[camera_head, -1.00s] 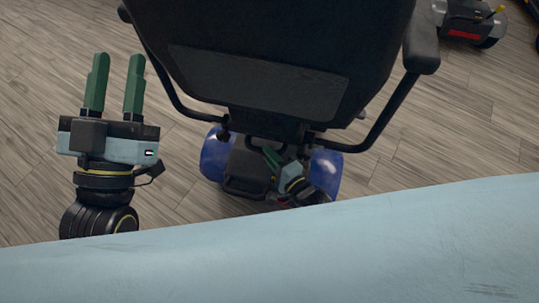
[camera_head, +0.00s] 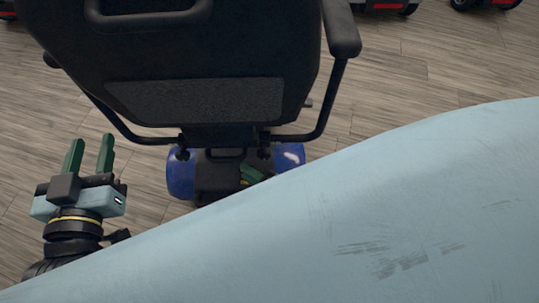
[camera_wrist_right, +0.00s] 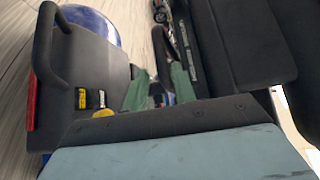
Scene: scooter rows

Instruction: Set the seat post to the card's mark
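The black scooter seat (camera_head: 190,60) fills the upper left of the head view, seen from behind, with armrests. It hides the seat post below it. I cannot make out the card or its mark. My left gripper (camera_head: 89,150), with green fingers, is open and empty to the left of the scooter. My right gripper (camera_head: 252,174) is mostly hidden behind my pale blue arm, low behind the seat. In the right wrist view its green fingers (camera_wrist_right: 161,88) stand apart near the seat's underside (camera_wrist_right: 240,45), with dark, unclear parts beyond the gap.
The scooter's black rear cover (camera_wrist_right: 95,65) has a loop handle, a red reflector (camera_wrist_right: 32,105) and yellow labels. Blue rear fenders (camera_head: 182,176) stand at both sides. Other scooters (camera_head: 385,5) are at the top right. Wooden floor (camera_head: 430,65) is free on the right.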

